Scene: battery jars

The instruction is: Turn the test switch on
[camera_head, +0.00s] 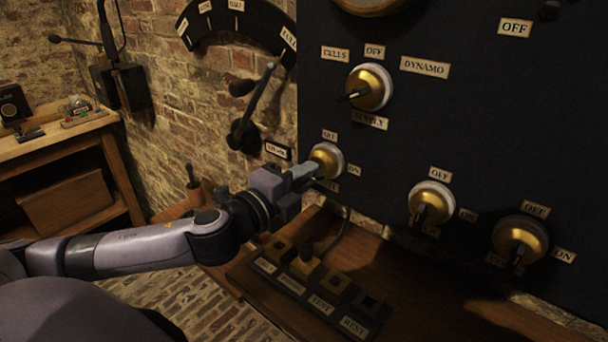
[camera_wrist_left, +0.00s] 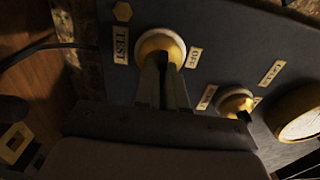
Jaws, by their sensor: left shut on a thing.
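The test switch (camera_head: 327,158) is a brass knob on a pale round base, low on the left edge of the dark panel. Small plates read OFF above it and ON to its right; the plate below is partly hidden. My left gripper (camera_head: 311,171) is shut on the knob's lever, which the fingers hide, so its exact angle cannot be told. In the left wrist view the two fingers (camera_wrist_left: 164,75) meet at the brass test switch (camera_wrist_left: 161,46), beside a plate reading TEST (camera_wrist_left: 120,45). My right gripper is not in view.
The supply switch (camera_head: 372,86) is above right. Two more brass switches (camera_head: 430,202) (camera_head: 522,238) are to the right. A labelled block with several square sockets (camera_head: 310,290) lies on the wooden bench below. A lever (camera_head: 255,105) is on the brick wall at left.

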